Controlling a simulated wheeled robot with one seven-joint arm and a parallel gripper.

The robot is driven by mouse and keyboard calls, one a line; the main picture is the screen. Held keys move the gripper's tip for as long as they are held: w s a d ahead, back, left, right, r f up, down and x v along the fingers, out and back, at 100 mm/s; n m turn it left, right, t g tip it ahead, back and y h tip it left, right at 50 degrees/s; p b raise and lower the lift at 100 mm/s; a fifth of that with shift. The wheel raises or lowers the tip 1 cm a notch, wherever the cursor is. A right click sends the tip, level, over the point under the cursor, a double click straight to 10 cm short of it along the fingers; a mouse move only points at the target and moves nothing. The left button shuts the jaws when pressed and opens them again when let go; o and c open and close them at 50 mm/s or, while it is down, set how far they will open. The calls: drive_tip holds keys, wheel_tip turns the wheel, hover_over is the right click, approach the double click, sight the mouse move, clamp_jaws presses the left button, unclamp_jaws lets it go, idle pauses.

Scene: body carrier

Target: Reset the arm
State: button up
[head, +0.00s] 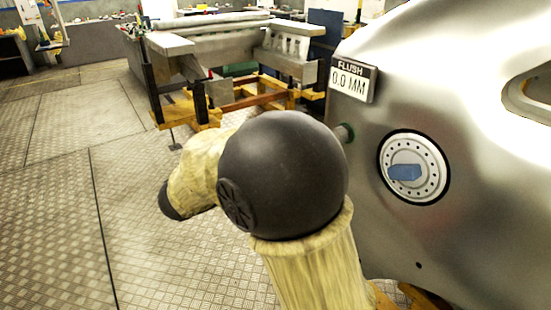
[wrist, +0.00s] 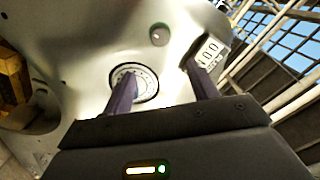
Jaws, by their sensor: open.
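My gripper (wrist: 160,84) shows in the wrist view with its two purple-grey fingers apart and nothing between them. It faces a silver car body panel (wrist: 95,45). The left finger overlaps a round white dial (wrist: 148,84); whether it touches cannot be told. In the head view the dial (head: 431,165) sits in the panel (head: 470,90) with a blue handle (head: 405,172) lying nearly level. My arm, with its large dark joint, fills the middle of the head view. The gripper cannot be made out there.
A display reading "FLUSH 0.0 MM" (head: 351,82) is on the panel, near the right finger in the wrist view (wrist: 210,52). A small round grey-green knob (wrist: 159,35) sticks out of the panel. A metal workbench on wooden supports (head: 225,45) stands behind. The floor at left (head: 60,190) is clear.

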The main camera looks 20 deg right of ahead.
drive_tip(key=w+f+n+t+y, duration=0.5)
drive_tip(key=w+n+t+y, duration=0.35)
drive_tip(key=n+y, duration=0.3)
drive_tip(key=s+a+f+n+g+y, duration=0.1)
drive_tip(key=s+f+n+g+y, duration=0.5)
drive_tip(key=s+f+n+g, duration=0.7)
drive_tip(key=s+d+f, duration=0.2)
drive_tip(key=s+f, duration=0.1)
drive_tip(key=s, duration=0.5)
wheel_tip(320, 180, up, 14)
drive_tip(key=p, duration=1.4)
drive_tip(key=shift+m+t+p, duration=0.3)
drive_tip(key=shift+m+t, duration=0.05)
drive_tip(key=shift+t, duration=0.1)
drive_tip(key=shift+f+h, duration=0.1)
drive_tip(key=shift+h, duration=0.15)
drive_tip(key=shift+w+d, duration=0.15)
